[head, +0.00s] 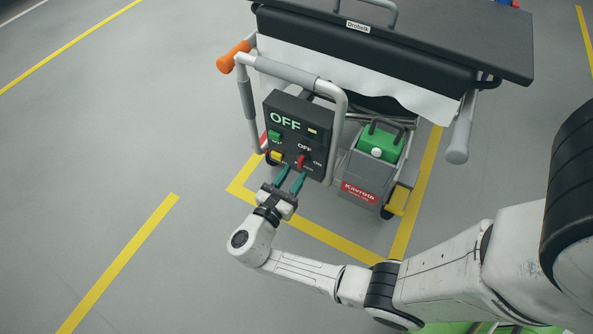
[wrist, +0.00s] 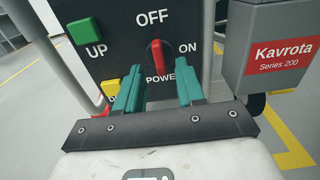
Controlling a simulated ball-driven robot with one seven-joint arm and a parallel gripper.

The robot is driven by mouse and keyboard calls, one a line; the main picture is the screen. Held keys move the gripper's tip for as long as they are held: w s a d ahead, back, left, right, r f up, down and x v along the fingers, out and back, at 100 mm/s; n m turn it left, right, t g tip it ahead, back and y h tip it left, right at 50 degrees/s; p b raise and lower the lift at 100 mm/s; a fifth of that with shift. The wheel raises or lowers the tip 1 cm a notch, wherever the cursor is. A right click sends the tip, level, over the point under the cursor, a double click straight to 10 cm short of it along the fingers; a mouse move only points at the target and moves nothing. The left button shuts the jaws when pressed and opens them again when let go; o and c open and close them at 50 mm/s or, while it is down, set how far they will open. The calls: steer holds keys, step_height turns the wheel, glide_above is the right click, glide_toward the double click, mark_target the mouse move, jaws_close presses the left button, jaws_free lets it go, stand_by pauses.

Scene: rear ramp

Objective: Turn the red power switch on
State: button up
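The red power switch (head: 301,160) is a knob on a black control panel (head: 283,109) that hangs on the cart's frame. In the wrist view the red switch (wrist: 157,55) points up towards the OFF label, with ON to its right. The panel's display also reads OFF. My gripper (head: 290,178) is in front of and just below the switch. In the wrist view its two teal fingers (wrist: 160,85) stand apart, one to each side below the knob, with nothing between them. I cannot tell whether a fingertip touches the panel.
A green UP button (wrist: 84,31) and a yellow button (wrist: 111,88) sit left of the switch. A grey tube frame (head: 333,97) surrounds the panel. A grey Kavrota box (head: 353,174) stands right of it. Floor to the left is clear.

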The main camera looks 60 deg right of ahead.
mark_target(302, 162)
steer(key=shift+d, duration=1.25)
steer(key=shift+c, duration=0.3)
jaws_close()
